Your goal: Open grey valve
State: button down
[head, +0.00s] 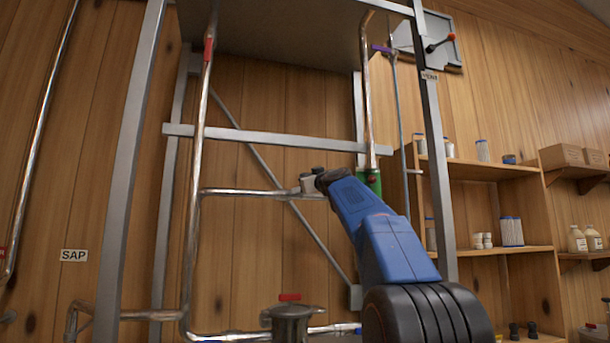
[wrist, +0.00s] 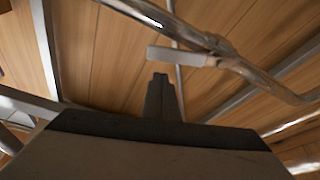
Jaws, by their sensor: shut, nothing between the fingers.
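The grey valve shows in the wrist view as a flat light-grey lever (wrist: 180,56) beside a metal pipe, crosswise to my view. In the head view a small grey piece (head: 307,184) at the right end of a horizontal pipe appears to be this valve, partly hidden by my gripper. My gripper (head: 318,174) is at the end of the blue arm, right beside that piece. In the wrist view my gripper (wrist: 160,78) is shut and empty, its tips just short of the lever. I cannot tell whether they touch.
A green fitting (head: 371,181) sits on the vertical pipe close behind my arm. A red handle (head: 208,48) and a purple handle (head: 381,49) are higher up. A red-topped pot (head: 291,322) stands below. Metal frame posts (head: 131,150) and wooden shelves (head: 490,171) flank the area.

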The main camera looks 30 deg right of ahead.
jog(key=shift+d+f, duration=0.3)
jog(key=shift+f, duration=0.55)
jog(key=shift+s+d+f+m+h, duration=0.15)
jog(key=shift+f+m+h, duration=0.2)
jog(key=shift+m, duration=0.4)
jog(key=shift+w+d+f+m+h, duration=0.1)
jog(key=shift+f+m+h, duration=0.25)
jog(key=shift+m, duration=0.35)
jog(key=shift+s+d+f+m+h, duration=0.1)
jog(key=shift+d+f+m+h, duration=0.1)
jog(key=shift+f+m, duration=0.4)
jog(key=shift+r, duration=0.3)
